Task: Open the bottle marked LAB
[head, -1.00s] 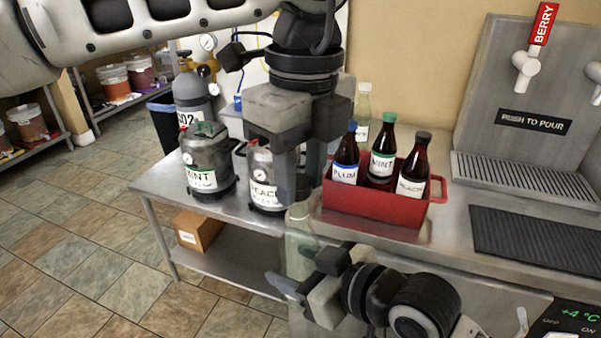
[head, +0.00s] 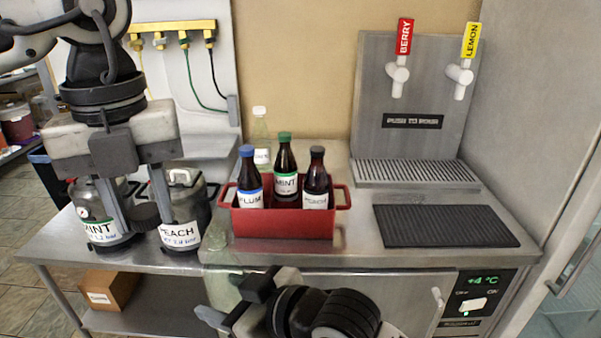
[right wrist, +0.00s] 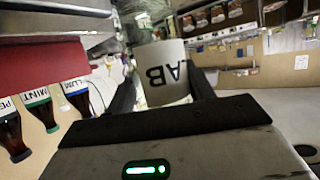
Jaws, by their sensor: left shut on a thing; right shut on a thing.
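The LAB bottle (right wrist: 165,72) is in my right gripper; its white label, reading LAB upside down, shows between the fingers in the right wrist view. In the head view the clear glass of the bottle (head: 222,288) is faint, below the counter's front edge. My right gripper (head: 232,303) is shut on it. My left gripper (head: 146,208) is shut on a small dark round cap (head: 146,215), in front of the kegs and well left of the bottle. The bottle's mouth is too faint to make out.
A red crate (head: 283,225) on the counter holds PLUM, MINT and PEACH bottles. A clear bottle (head: 261,130) stands behind it. MINT (head: 103,235) and PEACH (head: 180,237) kegs stand left. A black drip mat (head: 440,226) lies right, before the BERRY and LEMON taps.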

